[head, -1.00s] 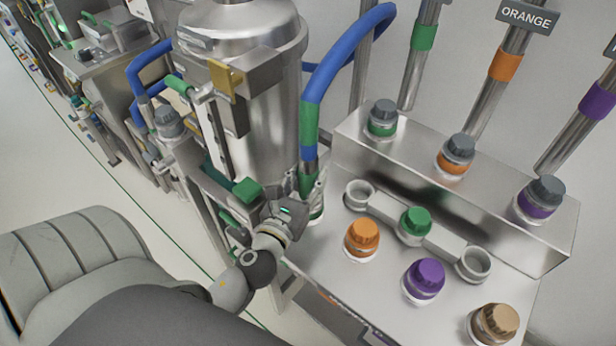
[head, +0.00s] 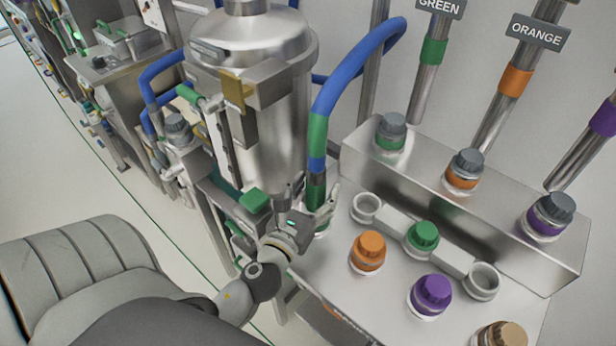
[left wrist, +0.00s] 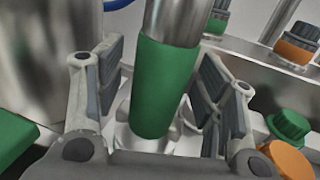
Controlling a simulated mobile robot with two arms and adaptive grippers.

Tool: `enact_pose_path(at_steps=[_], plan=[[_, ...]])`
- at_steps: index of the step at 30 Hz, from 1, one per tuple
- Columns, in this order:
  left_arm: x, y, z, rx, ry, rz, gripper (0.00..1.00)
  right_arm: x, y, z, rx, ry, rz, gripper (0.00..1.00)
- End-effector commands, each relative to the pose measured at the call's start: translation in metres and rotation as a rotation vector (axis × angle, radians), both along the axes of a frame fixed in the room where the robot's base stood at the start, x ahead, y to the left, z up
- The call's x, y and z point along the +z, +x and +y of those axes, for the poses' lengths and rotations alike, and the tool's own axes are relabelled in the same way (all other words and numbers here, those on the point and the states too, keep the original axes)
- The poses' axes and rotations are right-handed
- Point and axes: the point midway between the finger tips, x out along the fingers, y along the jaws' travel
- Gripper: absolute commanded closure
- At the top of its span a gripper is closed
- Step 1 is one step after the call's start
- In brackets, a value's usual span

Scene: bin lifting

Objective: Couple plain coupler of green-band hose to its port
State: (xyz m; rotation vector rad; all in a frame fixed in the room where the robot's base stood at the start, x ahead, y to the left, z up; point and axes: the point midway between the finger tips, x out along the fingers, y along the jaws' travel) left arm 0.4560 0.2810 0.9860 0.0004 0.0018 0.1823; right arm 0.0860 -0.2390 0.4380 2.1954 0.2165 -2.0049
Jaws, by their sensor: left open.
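The green-band hose (head: 345,85) is blue and arches down beside the steel tank. Its lower end, with a green sleeve (head: 317,190), stands roughly upright at the back left of the metal table. My left gripper (head: 312,205) is open around this end. In the left wrist view the green sleeve (left wrist: 165,85) is between the fingers, with gaps on both sides; a pale round base shows below it. A green-banded port (head: 390,135) with a grey top sits on the raised steel box, below the GREEN sign. My right gripper is not in view.
Orange-banded (head: 465,170) and purple-banded (head: 548,215) ports share the steel box (head: 440,190). On the table (head: 345,280) stand orange (head: 369,250), green (head: 423,237), purple (head: 432,293) and tan (head: 500,336) caps, and two empty ring holders. The tank (head: 265,130) stands close behind my gripper.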

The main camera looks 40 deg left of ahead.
Motion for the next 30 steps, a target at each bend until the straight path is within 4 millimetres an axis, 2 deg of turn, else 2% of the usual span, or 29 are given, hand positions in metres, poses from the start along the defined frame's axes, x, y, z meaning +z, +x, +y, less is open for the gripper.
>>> enact_pose_path(at_steps=[6, 25, 30], plan=[[-0.001, -0.024, -0.004, 0.003, -0.003, 0.004, 0.37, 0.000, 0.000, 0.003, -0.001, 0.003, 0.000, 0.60], [0.000, -0.069, -0.013, -0.003, 0.002, 0.001, 0.37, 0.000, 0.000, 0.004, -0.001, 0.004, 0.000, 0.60], [0.000, -0.090, -0.017, -0.005, 0.004, 0.003, 0.37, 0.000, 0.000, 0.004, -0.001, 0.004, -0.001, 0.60]])
